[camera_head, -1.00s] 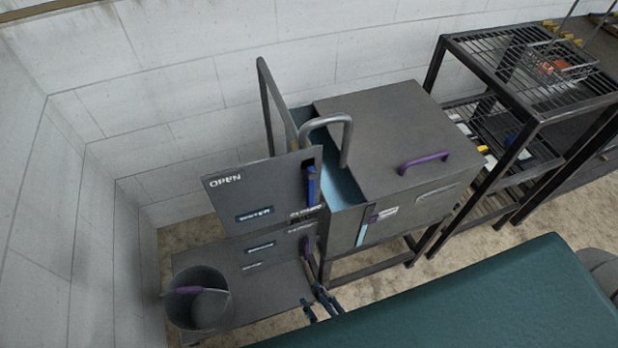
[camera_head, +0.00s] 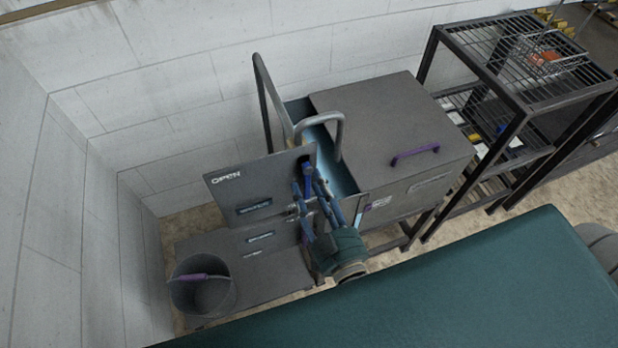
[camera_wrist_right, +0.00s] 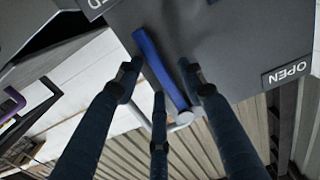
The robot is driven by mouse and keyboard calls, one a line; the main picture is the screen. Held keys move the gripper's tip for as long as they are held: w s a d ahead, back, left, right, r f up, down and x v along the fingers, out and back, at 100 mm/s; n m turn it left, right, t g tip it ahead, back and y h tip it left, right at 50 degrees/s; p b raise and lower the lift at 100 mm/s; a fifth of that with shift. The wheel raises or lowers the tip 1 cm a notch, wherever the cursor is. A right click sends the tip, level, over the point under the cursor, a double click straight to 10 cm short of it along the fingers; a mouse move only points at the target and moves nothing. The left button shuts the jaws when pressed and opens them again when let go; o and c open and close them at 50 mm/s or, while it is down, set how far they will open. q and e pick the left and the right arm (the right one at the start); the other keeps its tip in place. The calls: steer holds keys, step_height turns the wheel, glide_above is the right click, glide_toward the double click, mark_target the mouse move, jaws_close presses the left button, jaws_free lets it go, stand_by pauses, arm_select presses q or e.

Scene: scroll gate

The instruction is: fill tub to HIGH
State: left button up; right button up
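The grey tub (camera_head: 395,205) stands against the wall, its lid covering the right part and its open left part showing blue inside. A bent grey spout (camera_head: 340,135) hangs over the opening. Left of it is an upright panel (camera_head: 245,185) marked OPEN, with a blue lever (camera_head: 307,170) at its right edge. My right gripper (camera_head: 312,192) is at this lever. In the right wrist view its fingers (camera_wrist_right: 158,98) are spread around the blue lever (camera_wrist_right: 160,70), with gaps showing, not clamped. The level inside the tub is hard to read. My left gripper is not in view.
A grey bucket (camera_head: 203,295) with a purple grip stands on a low platform at lower left. The lid has a purple handle (camera_head: 415,153). A black wire shelf (camera_head: 530,60) stands at right. Light walls close off the left and back.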

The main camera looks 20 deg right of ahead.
steer(key=shift+w, duration=1)
steer(key=shift+c, duration=0.2)
jaws_close()
